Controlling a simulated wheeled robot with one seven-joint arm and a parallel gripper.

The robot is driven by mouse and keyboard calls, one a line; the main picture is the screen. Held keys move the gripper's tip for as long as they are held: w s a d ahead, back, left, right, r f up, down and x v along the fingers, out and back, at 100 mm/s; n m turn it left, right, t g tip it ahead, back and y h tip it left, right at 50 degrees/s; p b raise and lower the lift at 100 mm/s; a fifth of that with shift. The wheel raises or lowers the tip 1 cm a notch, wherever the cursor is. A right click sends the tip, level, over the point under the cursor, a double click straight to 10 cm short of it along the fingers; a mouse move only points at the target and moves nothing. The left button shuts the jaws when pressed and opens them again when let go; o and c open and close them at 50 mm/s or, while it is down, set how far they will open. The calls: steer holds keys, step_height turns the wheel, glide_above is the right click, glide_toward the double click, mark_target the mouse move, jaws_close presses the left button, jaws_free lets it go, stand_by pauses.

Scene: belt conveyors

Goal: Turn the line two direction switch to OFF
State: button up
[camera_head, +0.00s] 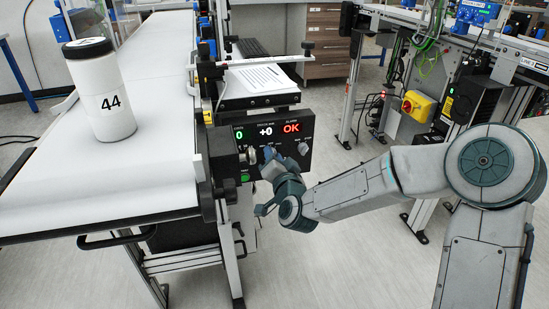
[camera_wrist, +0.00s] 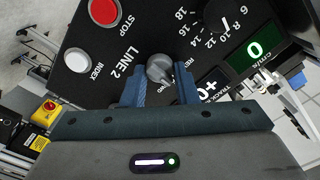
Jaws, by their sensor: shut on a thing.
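The line two direction switch (camera_wrist: 160,67) is a grey knob on the black LINE 2 panel (camera_wrist: 120,45) in the wrist view. My gripper (camera_wrist: 161,88) has its two blue fingers on either side of the knob and is shut on it. The labels beside the knob are partly hidden by the fingers, so I cannot tell which position it points to. In the head view my gripper (camera_head: 268,160) is at the front of the panel (camera_head: 300,128), which shows a green 0, a white +0 and a red OK. There the gripper and wrist hide the knob.
A red STOP button (camera_wrist: 104,12), a white INDEX button (camera_wrist: 77,60) and a black speed dial (camera_wrist: 224,16) sit close around the knob. A white jar (camera_head: 102,95) marked 44 stands on the belt (camera_head: 120,190). Open floor lies right of the panel.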

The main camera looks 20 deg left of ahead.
steer(key=o, duration=1)
steer(key=shift+s+d, duration=0.1)
steer(key=shift+b+v, duration=2.2)
steer(key=shift+v, duration=4.5)
steer(key=shift+s, duration=0.15)
